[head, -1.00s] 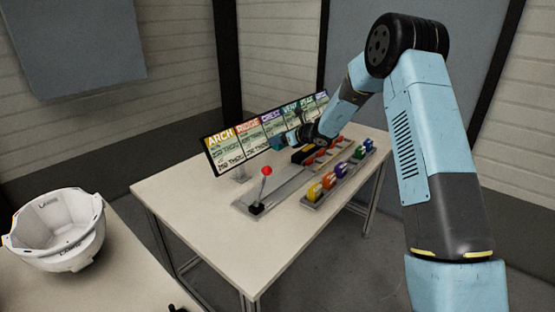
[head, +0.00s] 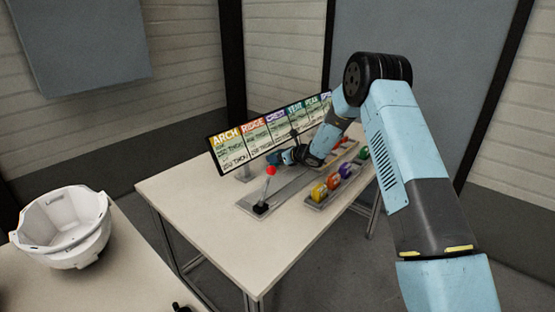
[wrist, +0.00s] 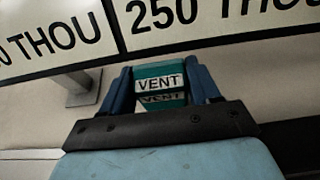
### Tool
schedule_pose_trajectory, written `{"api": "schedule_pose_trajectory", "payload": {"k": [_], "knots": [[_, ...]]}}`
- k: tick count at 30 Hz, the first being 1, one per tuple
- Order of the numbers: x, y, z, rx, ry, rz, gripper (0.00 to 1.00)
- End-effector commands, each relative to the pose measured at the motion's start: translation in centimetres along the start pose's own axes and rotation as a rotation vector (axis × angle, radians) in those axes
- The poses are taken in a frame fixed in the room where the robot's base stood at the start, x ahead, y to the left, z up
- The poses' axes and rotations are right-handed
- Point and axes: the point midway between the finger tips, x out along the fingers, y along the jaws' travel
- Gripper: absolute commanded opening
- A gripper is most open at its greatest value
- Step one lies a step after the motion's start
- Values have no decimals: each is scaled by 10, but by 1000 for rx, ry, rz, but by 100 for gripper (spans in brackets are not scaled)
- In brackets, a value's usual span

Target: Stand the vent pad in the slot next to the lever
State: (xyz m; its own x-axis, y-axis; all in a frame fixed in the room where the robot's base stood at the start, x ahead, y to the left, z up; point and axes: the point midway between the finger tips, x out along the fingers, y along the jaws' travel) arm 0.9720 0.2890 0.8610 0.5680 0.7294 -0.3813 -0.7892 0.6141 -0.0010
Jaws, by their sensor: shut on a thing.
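The teal vent pad (wrist: 160,83) is labelled VENT in the wrist view. It sits between the two blue fingers of my gripper (wrist: 163,90), which is shut on it. In the head view my gripper (head: 284,157) is above the grey slotted base, near the foot of the sign board. The lever (head: 266,185) has a red knob and a black foot and stands at the near left end of the grey base (head: 290,183). The slot beside the lever is too small to make out clearly.
A sign board (head: 262,135) with coloured headings stands along the back of the table (head: 210,225). A rack (head: 322,201) of several coloured pads lies on the right. A white helmet shell (head: 62,228) sits on another table at left. The front left tabletop is clear.

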Motion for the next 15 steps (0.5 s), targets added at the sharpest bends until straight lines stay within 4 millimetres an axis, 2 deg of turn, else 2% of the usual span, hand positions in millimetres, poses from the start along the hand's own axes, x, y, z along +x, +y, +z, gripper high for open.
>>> {"api": "schedule_pose_trajectory", "payload": {"k": [1, 2, 11, 12, 15], "knots": [[1, 0, -10, 3, 5, 0, 31], [2, 0, -11, 3, 4, 0, 31], [2, 0, -12, 3, 3, -1, 31], [2, 0, -12, 3, 3, 0, 62], [2, 0, -12, 3, 3, -1, 72]]}}
